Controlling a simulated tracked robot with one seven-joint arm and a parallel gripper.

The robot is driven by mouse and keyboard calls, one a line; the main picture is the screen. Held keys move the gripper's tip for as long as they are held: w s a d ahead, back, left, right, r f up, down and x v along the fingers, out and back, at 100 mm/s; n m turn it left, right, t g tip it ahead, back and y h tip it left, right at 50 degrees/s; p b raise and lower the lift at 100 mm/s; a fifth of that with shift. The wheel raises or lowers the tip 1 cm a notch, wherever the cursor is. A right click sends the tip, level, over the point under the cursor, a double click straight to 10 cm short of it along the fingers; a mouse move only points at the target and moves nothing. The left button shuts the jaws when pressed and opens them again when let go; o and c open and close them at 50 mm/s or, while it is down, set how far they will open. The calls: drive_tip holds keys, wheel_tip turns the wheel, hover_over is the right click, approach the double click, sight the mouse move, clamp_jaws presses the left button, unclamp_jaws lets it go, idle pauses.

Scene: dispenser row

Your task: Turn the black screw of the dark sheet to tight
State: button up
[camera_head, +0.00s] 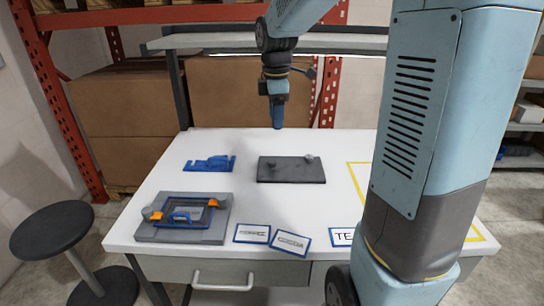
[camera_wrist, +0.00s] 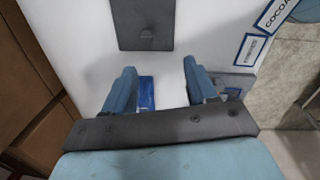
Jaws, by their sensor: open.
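In the wrist view my gripper (camera_wrist: 157,76) is open and empty. The dark sheet (camera_wrist: 145,12) shows beyond the fingertips, partly cut off, with a small feature too faint to identify.
A blue part (camera_head: 209,163) lies left of the sheet. A grey fixture (camera_head: 183,218) with a blue frame and orange clamps stands at the front left. Picture cards (camera_head: 290,242) lie at the front edge. A yellow outline (camera_head: 360,180) marks the right side. A shelf (camera_head: 340,42) is behind.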

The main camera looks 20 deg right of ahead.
sight(272, 162)
drive_tip(key=w+f+n, duration=0.1)
drive_tip(key=f, duration=0.4)
drive_tip(key=w+f+n, duration=0.1)
drive_tip(key=w+f, duration=0.1)
drive_tip(key=f, duration=0.4)
drive_tip(key=w+f+n+g, duration=0.1)
drive_tip(key=f, duration=0.5)
drive_tip(key=shift+w+d, duration=0.15)
drive_tip(key=shift+w, duration=0.05)
drive_tip(key=shift+c, duration=0.2)
